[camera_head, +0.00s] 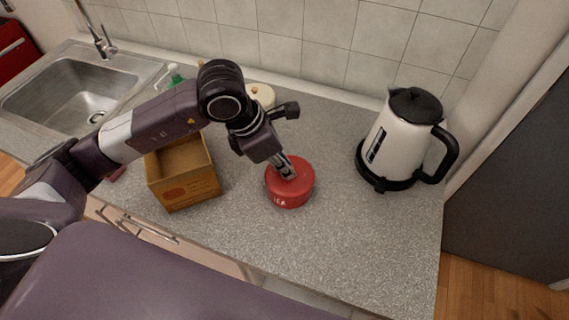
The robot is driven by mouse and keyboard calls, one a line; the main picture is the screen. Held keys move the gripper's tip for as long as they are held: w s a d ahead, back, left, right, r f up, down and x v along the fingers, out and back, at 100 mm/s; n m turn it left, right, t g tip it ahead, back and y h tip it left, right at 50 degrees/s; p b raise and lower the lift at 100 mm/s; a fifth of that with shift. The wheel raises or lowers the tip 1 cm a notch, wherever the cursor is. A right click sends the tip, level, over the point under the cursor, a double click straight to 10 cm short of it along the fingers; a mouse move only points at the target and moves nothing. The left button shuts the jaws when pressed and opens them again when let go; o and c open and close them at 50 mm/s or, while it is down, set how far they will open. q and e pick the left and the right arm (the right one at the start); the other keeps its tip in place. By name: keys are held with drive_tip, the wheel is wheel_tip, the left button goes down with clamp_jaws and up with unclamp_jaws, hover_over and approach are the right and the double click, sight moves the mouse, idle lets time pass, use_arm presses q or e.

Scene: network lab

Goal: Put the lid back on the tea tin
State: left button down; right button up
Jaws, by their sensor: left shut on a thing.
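The red tea tin (287,201) stands upright on the grey counter, with white "TEA" lettering on its front. Its red lid (303,172) shows at the top of the tin. My left gripper (287,174) comes down over the lid from the upper left and is shut on it; its fingers hide the middle of the lid. The lid appears to be on or right at the tin's rim, but I cannot tell whether it is fully seated. My right gripper is not in view.
An open cardboard box (186,186) stands left of the tin. A white kettle (398,140) with a black handle stands to the right on its base. A cream container (262,95) and a green bottle (175,75) are behind my arm. A sink (75,95) is at far left.

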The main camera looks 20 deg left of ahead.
use_arm(q)
drive_tip(key=shift+f+b, duration=0.2)
drive_tip(key=shift+b, duration=0.65)
idle(0.6)
idle(0.4)
drive_tip(key=c, duration=1.3)
unclamp_jaws()
drive_tip(key=shift+r, duration=0.1)
drive_tip(key=shift+r+p, duration=1.85)
drive_tip(key=shift+r, duration=1.6)
drive_tip(key=shift+c, duration=0.7)
clamp_jaws()
